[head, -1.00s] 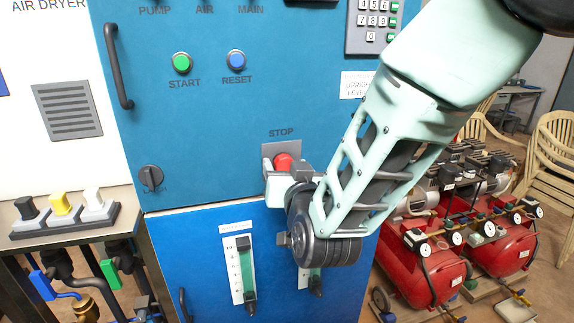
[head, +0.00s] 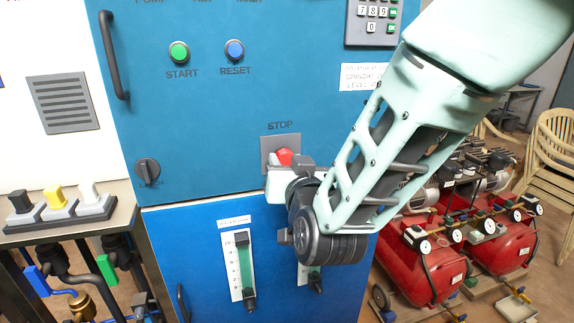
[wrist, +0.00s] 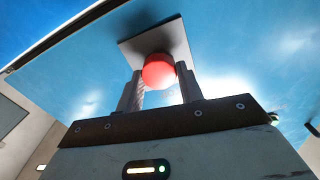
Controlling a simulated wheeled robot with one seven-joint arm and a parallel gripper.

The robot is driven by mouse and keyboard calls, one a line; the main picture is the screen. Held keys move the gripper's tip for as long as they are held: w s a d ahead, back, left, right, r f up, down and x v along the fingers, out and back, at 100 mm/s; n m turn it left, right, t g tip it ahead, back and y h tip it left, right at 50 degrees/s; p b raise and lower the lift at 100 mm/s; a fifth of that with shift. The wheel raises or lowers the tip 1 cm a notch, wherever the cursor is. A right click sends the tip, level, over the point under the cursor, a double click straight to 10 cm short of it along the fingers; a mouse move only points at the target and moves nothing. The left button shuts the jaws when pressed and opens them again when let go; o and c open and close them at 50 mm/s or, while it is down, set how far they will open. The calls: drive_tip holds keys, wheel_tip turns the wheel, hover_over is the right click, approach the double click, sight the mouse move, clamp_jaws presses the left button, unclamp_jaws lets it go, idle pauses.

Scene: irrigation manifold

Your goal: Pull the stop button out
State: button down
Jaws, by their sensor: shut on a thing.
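The red stop button (head: 284,156) sits on a grey square plate (head: 268,144) below the word STOP on the blue cabinet. In the wrist view the red button (wrist: 158,71) is between the two fingers of my gripper (wrist: 160,82), with the grey plate (wrist: 160,43) behind it. My gripper (head: 285,168) is shut on the button from the front. In the head view the gripper and arm hide the button's lower part.
A green START button (head: 179,52) and a blue RESET button (head: 234,50) are higher on the cabinet. A dark rotary knob (head: 147,171) is to the left. A flow gauge (head: 243,268) is below. Red compressors (head: 428,266) stand on the right.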

drive_tip(key=c, duration=0.9)
unclamp_jaws()
drive_tip(key=shift+s, duration=0.2)
drive_tip(key=b+v, duration=1.2)
drive_tip(key=v, duration=0.5)
drive_tip(key=shift+s, duration=0.15)
